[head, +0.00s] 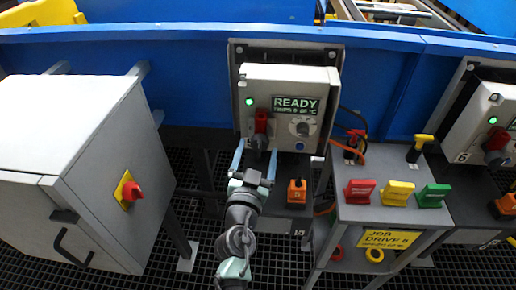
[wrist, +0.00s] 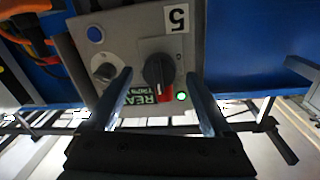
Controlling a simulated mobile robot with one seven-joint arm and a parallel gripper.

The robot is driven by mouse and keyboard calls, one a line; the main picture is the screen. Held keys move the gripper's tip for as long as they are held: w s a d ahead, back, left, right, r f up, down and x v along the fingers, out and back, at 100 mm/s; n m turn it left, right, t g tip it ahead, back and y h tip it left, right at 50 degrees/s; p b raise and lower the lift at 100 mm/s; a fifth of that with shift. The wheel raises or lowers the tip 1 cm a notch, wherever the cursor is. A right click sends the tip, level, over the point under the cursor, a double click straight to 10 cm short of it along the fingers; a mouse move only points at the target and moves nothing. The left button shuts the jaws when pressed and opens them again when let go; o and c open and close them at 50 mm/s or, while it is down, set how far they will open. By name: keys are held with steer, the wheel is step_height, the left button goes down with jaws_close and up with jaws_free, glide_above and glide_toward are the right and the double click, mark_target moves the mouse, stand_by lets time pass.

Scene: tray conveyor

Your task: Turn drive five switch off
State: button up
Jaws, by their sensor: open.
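The drive five box (head: 322,82) stands at centre on the blue conveyor side, with a lit READY display and a green lamp. Its rotary switch (head: 261,122) has a red upper end and a black lower part. In the wrist view, turned upside down, the black and red switch (wrist: 158,74) shows below the "5" label (wrist: 177,18). My gripper (head: 256,150) is open, just below and in front of the switch. In the wrist view, its fingers (wrist: 160,82) appear on either side of the switch; I cannot tell whether they touch it.
A grey knob (head: 303,127) and a blue button sit right of the switch. An orange padlock-like piece (head: 297,191) is below. A grey cabinet (head: 78,170) stands at left. A stand with red, yellow and green tags (head: 397,193) is at right, beside the drive six box (head: 488,125).

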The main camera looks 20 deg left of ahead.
steer(key=shift+w, duration=0.6)
steer(key=shift+a, duration=0.1)
jaws_close()
